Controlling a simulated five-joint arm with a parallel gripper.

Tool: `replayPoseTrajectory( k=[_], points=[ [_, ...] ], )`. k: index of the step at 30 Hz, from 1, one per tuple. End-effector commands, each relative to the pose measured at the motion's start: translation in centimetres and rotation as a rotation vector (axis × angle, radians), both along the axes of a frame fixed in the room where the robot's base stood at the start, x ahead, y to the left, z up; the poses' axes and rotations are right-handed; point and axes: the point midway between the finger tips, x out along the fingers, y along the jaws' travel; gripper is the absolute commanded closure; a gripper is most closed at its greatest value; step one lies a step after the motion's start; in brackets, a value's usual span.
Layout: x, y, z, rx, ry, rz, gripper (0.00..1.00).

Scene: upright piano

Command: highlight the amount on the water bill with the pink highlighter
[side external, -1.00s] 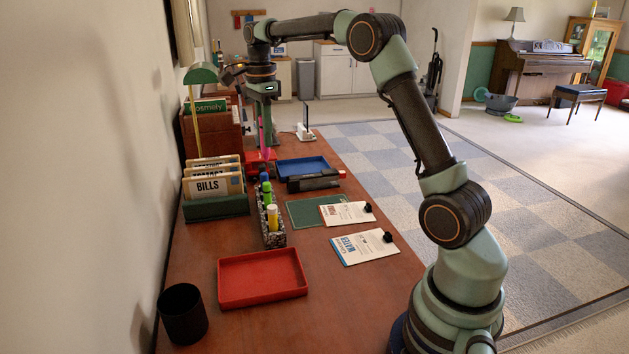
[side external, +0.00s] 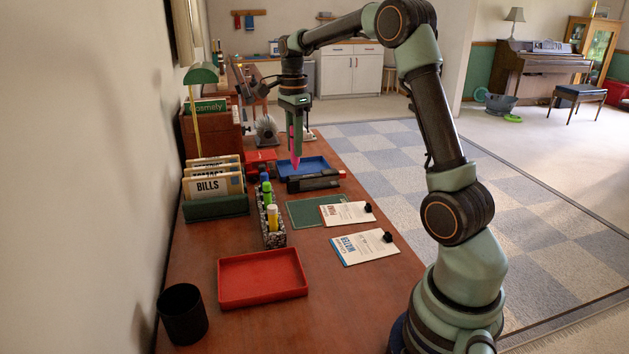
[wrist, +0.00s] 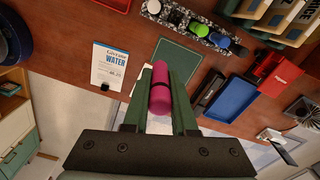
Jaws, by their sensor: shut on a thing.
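My gripper (side external: 295,120) is shut on the pink highlighter (side external: 295,152), which hangs tip down above the blue tray area. The pink highlighter also shows between the fingers in the wrist view (wrist: 161,90). The water bill (side external: 364,248) lies on the desk at the right, with a black clip at its edge, well apart from my gripper. In the wrist view the water bill (wrist: 110,67) is left of the fingers, its blue WATER heading readable. Its smaller print is too small to read clearly.
A blue tray (side external: 315,164), black case (side external: 314,183), red tray (side external: 240,300) and black cup (side external: 183,315) are also on the desk.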

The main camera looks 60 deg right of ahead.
Motion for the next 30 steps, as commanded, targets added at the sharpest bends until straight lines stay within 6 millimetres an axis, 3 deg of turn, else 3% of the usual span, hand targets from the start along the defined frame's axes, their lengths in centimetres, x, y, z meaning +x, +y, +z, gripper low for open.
replayPoseTrajectory(
  k=[9,18,24,30],
  points=[
    [-9.2,-3.0,-4.4,0.0,0.0,-0.005,1.0],
    [-17.0,-2.9,-8.1,0.0,-0.001,-0.003,1.0],
    [-19.4,-2.4,-9.3,0.0,-0.001,-0.001,1.0],
    [-19.8,-2.3,-10.0,0.0,0.0,0.002,1.0]
  ],
)
